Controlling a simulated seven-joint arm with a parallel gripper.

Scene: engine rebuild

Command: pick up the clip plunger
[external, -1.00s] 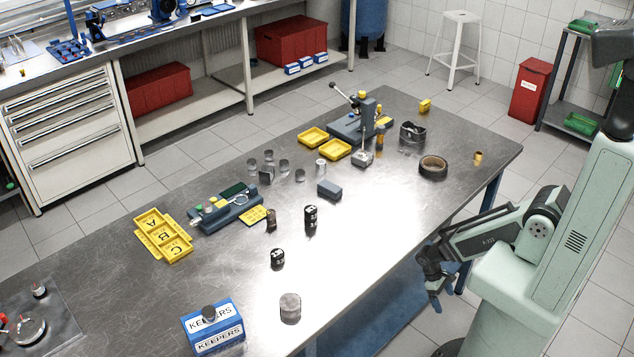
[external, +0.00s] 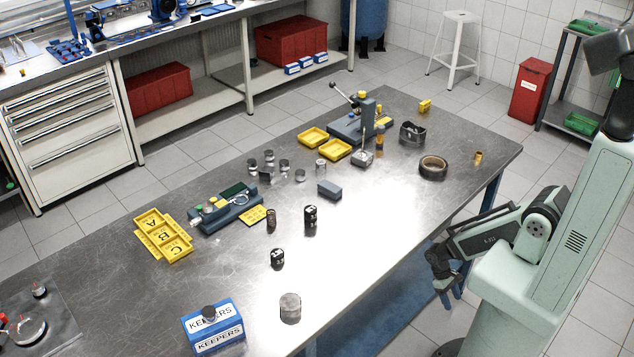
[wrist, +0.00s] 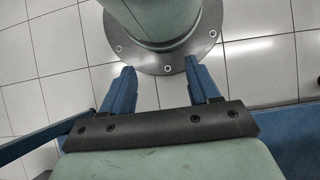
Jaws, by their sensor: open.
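My gripper (external: 447,298) hangs beside the right edge of the workbench, below its top and well apart from everything on it. In the wrist view its two blue fingers (wrist: 160,78) are spread with nothing between them. I cannot tell for certain which part is the clip plunger. Small upright candidates on the bench are a dark, brownish cylinder (external: 271,219), a black labelled cylinder (external: 311,217), a shorter black one (external: 277,258) and a pale cylinder (external: 320,167). None of them shows in the wrist view.
The metal bench (external: 375,250) has clear room at its front right. On it stand a blue KEEPERS box (external: 215,338), a yellow lettered tray (external: 164,236), a blue-grey fixture (external: 226,213), a lever press (external: 350,125), a grey block (external: 329,189) and a dark ring (external: 433,168).

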